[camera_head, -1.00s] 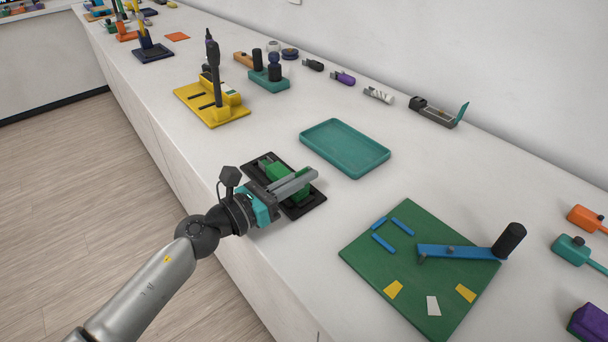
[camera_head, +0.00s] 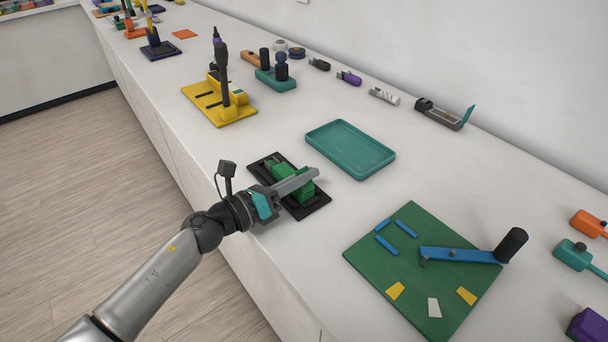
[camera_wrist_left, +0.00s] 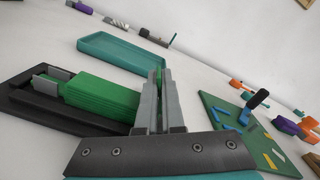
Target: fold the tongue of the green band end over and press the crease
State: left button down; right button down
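The green band (camera_head: 284,171) lies in a black holder (camera_head: 318,207) near the front edge of the bench. In the left wrist view the band is a ribbed green block (camera_wrist_left: 100,95) in the dark holder (camera_wrist_left: 20,112), left of my fingers. My left gripper (camera_head: 310,176) reaches across the band's near-right end. In the wrist view its grey fingers (camera_wrist_left: 162,85) stand close together, with a thin upright green strip between them, which looks like the tongue (camera_wrist_left: 159,80). The fingers hide most of the tongue and that band end. My right gripper is not in view.
An empty teal tray (camera_head: 350,150) stands just behind the holder. A green board (camera_head: 435,225) with a blue lever (camera_head: 455,255) lies to the right. A yellow stand (camera_head: 225,115) stands further left. Bare bench surrounds the holder.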

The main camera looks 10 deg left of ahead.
pick_arm(q)
jog(key=c, duration=1)
grip_release()
jog(key=shift+c, duration=0.2)
jog(key=b+v, duration=0.1)
jog(key=v, duration=1.4)
jog(key=shift+b, duration=0.3)
jog(key=shift+s+a, duration=0.1)
